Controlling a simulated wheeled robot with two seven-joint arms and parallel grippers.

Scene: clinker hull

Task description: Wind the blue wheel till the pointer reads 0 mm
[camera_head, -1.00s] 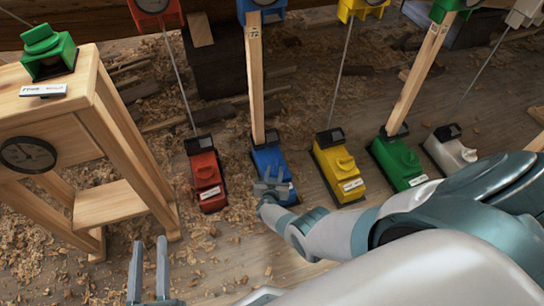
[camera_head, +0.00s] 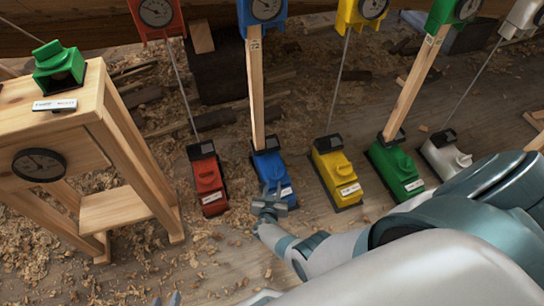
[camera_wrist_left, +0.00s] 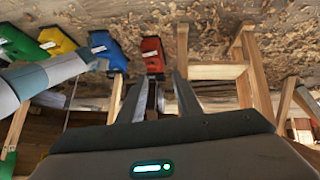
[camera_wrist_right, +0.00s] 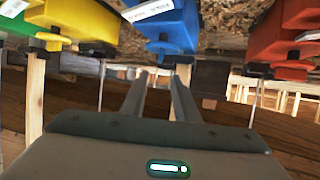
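The blue unit (camera_head: 271,166) is a block on the floor, with a wooden post rising to a blue box that carries a round dial (camera_head: 265,9). The dial's pointer is too small to read. In the right wrist view the blue block (camera_wrist_right: 172,28) has a rounded blue wheel (camera_wrist_right: 160,47) just beyond my fingertips. My right gripper (camera_head: 271,190) is at the near end of the blue block; it also shows in the right wrist view (camera_wrist_right: 161,76), fingers apart and nothing between them. My left gripper (camera_head: 165,299) is at the bottom edge, open and empty in the left wrist view (camera_wrist_left: 161,78).
A red unit (camera_head: 207,180) stands left of the blue one. Yellow (camera_head: 337,172), green (camera_head: 396,167) and white (camera_head: 443,155) units stand to the right. A wooden stand (camera_head: 128,160) with a green block (camera_head: 58,66) and a dial (camera_head: 39,164) is at left. Shavings cover the floor.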

